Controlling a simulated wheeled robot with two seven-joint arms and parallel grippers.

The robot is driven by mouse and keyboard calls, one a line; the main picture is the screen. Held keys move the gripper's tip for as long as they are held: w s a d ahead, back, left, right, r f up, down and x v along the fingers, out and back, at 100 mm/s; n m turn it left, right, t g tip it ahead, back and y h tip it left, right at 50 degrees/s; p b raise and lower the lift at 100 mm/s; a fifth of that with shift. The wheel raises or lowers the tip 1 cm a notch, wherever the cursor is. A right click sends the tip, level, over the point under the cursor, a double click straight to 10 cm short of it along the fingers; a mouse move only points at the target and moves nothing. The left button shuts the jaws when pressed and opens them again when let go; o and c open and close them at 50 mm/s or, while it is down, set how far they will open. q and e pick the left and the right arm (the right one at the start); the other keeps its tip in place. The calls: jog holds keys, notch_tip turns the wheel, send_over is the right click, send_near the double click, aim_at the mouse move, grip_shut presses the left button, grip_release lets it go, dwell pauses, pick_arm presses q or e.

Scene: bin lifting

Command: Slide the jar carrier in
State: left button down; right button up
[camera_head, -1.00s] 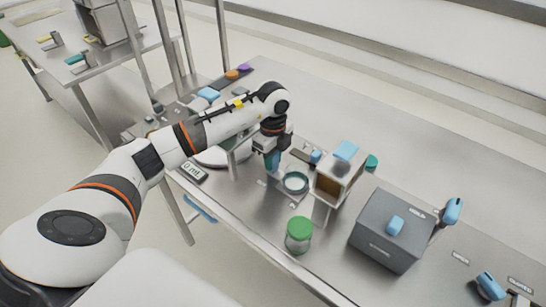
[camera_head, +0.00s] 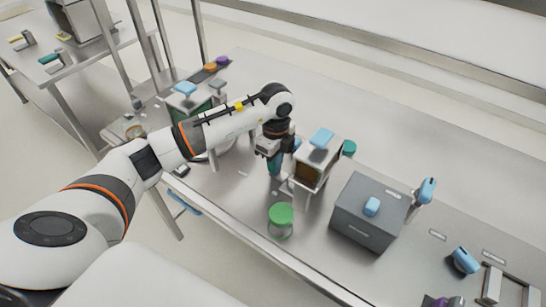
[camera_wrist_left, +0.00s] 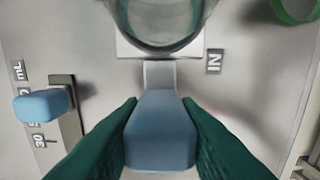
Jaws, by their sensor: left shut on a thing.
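My left gripper (camera_head: 275,166) is shut on the blue handle (camera_wrist_left: 160,130) of the jar carrier, with a green finger on each side. A pale strip (camera_wrist_left: 159,74) of the carrier runs from the handle towards a clear glass jar (camera_wrist_left: 160,22), whose lower part shows at the top of the left wrist view. An "IN" label (camera_wrist_left: 214,62) lies right of the strip. In the head view the gripper is low beside the box-shaped housing (camera_head: 312,172) with a blue handle on top. The jar cannot be made out there. My right gripper is not in view.
A green-lidded jar (camera_head: 281,216) stands near the table's front edge. A grey box (camera_head: 368,215) with a blue knob stands to the right. Another blue slider handle (camera_wrist_left: 42,105) lies by an mL scale.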

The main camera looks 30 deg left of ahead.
pick_arm(q)
jog(key=c, duration=1.1)
grip_release()
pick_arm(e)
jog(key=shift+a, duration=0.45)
pick_arm(q)
notch_tip(320, 180, up, 11)
jog(key=shift+f+b, duration=0.2)
jog(key=shift+b, duration=0.5)
jog(key=shift+r, duration=0.7)
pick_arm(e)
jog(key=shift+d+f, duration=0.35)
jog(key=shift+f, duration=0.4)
